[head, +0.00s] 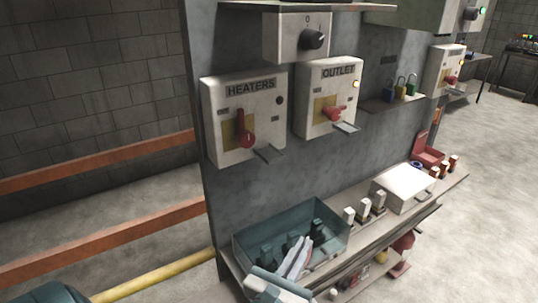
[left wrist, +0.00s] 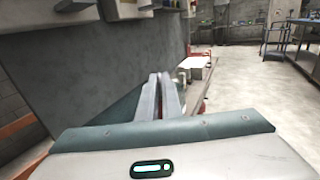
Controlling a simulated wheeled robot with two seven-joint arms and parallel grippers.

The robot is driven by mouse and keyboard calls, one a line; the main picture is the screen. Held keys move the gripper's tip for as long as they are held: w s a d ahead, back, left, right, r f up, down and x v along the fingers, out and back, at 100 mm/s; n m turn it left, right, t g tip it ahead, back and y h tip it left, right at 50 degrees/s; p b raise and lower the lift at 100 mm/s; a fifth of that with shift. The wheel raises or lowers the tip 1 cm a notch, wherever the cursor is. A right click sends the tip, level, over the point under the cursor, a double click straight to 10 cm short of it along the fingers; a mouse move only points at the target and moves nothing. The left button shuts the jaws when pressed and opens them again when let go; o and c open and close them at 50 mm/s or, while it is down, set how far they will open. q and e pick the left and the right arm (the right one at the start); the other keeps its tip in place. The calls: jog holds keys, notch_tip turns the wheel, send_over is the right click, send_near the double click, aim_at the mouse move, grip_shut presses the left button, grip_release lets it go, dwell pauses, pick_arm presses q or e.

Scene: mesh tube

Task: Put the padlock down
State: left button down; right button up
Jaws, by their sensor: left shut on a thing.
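My left gripper (head: 304,242) reaches in from the bottom of the head view, over the teal open bin (head: 335,222). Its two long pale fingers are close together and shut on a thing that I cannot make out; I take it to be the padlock. The fingers also show in the left wrist view (left wrist: 161,92), pointing away along the panel. Dark shapes lie in the bin beside the fingers. My right gripper is not in view.
The grey panel carries the HEATERS box (head: 217,97) and the OUTLET box (head: 313,115), each with a red handle and a small ledge. On the bench right of the bin are several pale-topped blocks, a white box (head: 403,185) and a red open case (head: 428,157).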

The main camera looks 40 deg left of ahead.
aim_at(253, 121)
pick_arm(q)
jog(key=w+a+r+n+g+y+b, duration=0.1)
jog(key=w+a+r+n+g+y, duration=0.3)
jog(key=w+r, duration=0.35)
jog(key=w+a+r+n+g+y, duration=0.1)
jog(key=w+a+r+n+y, duration=0.35)
jog(key=w+r+y, duration=0.35)
jog(key=w+r+n+g+y, duration=0.1)
jog(key=w+r+n+g, duration=0.1)
jog(key=r, duration=0.7)
jog(key=w+r+n+g+y+b, duration=0.1)
jog(key=r+g, duration=0.3)
jog(key=r, duration=0.4)
jog(key=shift+w+d+r+n, duration=0.35)
jog(key=shift+w+d, duration=0.05)
jog(key=shift+d, duration=0.05)
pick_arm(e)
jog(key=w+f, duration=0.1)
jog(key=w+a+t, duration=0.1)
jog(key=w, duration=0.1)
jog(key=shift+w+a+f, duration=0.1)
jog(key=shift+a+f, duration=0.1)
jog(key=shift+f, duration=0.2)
